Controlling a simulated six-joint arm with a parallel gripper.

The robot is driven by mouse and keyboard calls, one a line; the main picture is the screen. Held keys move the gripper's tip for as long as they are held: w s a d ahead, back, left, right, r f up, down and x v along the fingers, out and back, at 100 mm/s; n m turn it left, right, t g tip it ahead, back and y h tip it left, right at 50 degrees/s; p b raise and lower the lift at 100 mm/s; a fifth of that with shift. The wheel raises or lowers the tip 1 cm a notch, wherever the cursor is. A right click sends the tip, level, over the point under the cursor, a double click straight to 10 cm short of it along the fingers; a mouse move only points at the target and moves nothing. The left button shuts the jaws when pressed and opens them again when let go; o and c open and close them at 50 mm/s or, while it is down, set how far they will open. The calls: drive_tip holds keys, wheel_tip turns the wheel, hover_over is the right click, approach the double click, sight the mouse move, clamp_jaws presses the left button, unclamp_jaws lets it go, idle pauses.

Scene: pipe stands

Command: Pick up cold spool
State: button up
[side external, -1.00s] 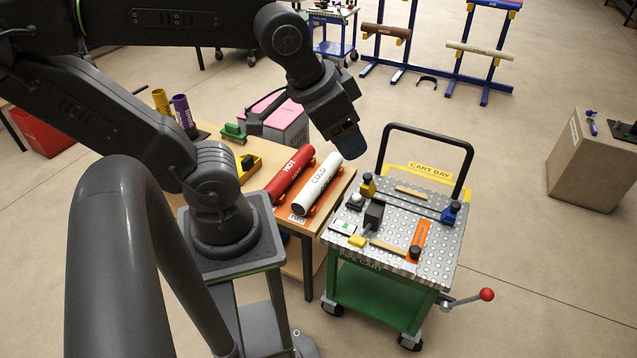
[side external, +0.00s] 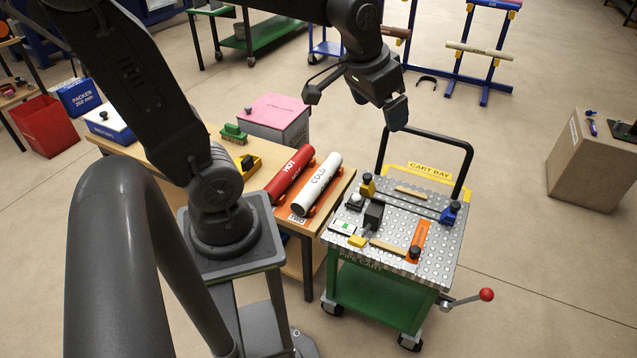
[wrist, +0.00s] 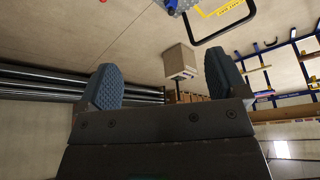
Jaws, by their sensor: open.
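The cold spool is a white cylinder marked COLD (side external: 317,184), lying on the wooden table (side external: 187,164) beside a red cylinder marked HOT (side external: 291,174). Both lie tilted in the picture, side by side near the table's right end. My gripper (side external: 352,98) is in the air above and beyond the spools, its two fingers spread wide with nothing between them. In the wrist view my gripper (wrist: 162,90) shows both blue finger pads apart and empty. The cold spool is not in the wrist view.
A green cart (side external: 375,297) with a perforated top, blocks and a black handle stands right of the table. A pink-topped box (side external: 274,112) is behind the table. A cardboard box (side external: 592,165) stands far right. Blue pipe racks (side external: 455,75) are at the back.

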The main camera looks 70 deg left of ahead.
drive_tip(key=w+a+f+n+g, duration=0.1)
drive_tip(key=w+a+f, duration=0.3)
drive_tip(key=a, duration=0.3)
drive_tip(key=w+a+f+n+g, duration=0.1)
drive_tip(key=w+a+f+n, duration=0.1)
drive_tip(key=w+a+f, duration=0.35)
drive_tip(key=n+g+h, duration=0.1)
drive_tip(key=n+g, duration=0.1)
drive_tip(key=n, duration=0.2)
hover_over(318, 176)
wheel_tip(318, 176, down, 27)
wheel_tip(318, 176, down, 9)
drive_tip(key=shift+s+r, duration=0.1)
drive_tip(key=shift+r, duration=0.05)
drive_tip(key=shift+w+f, duration=0.2)
drive_tip(key=shift+f, duration=2.65)
drive_tip(key=shift+c, duration=0.3)
